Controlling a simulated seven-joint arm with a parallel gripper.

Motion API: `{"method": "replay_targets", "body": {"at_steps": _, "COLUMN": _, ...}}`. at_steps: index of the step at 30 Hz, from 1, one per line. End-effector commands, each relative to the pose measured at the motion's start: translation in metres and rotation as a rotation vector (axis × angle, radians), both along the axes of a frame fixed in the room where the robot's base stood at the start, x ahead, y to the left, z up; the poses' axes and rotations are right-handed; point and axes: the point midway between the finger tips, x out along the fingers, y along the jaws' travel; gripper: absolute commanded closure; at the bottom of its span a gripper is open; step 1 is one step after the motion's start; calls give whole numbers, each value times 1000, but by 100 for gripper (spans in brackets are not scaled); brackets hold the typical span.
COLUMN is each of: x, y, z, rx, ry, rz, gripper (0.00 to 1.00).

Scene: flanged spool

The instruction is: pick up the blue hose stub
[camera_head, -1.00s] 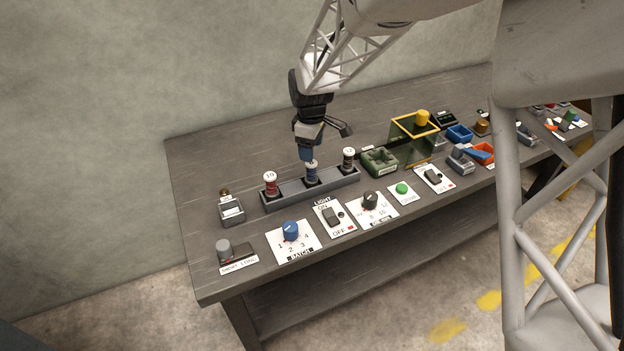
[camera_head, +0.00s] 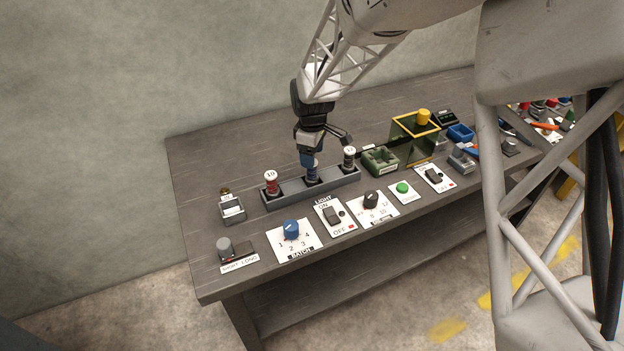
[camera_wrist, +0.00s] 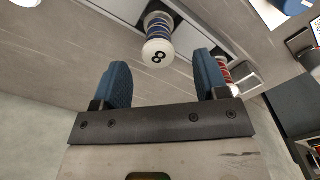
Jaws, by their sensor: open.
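The blue hose stub (camera_head: 313,176) looks like a spool with blue winding and a pale end flange. It stands in the middle place of the grey rack (camera_head: 337,183). In the wrist view the stub (camera_wrist: 158,27) shows a white end marked 8, ahead of the gap between the fingers. My gripper (camera_head: 308,165) is open, with blue finger pads, just above and at the stub's top, hiding part of it. In the wrist view my gripper (camera_wrist: 163,72) has nothing between its pads. Whether a pad touches the stub I cannot tell.
A red spool (camera_head: 271,183) stands left of the stub in the rack and a dark one (camera_head: 349,158) right of it, both close. A green block (camera_head: 380,160) and a yellow-edged box (camera_head: 414,138) stand further right. Label plates with knobs line the front. The bench behind the rack is clear.

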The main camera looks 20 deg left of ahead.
Motion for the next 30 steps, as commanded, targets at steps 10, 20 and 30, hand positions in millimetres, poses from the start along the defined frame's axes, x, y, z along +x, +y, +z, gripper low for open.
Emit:
{"method": "replay_targets", "body": {"at_steps": 10, "x": 1, "y": 1, "z": -35, "rx": -2, "ry": 2, "rz": 0, "gripper": 33}}
{"method": "replay_targets", "body": {"at_steps": 20, "x": 2, "y": 1, "z": -50, "rx": -1, "ry": 1, "rz": 0, "gripper": 33}}
{"method": "replay_targets", "body": {"at_steps": 30, "x": 2, "y": 1, "z": -50, "rx": 0, "ry": 1, "rz": 0, "gripper": 33}}
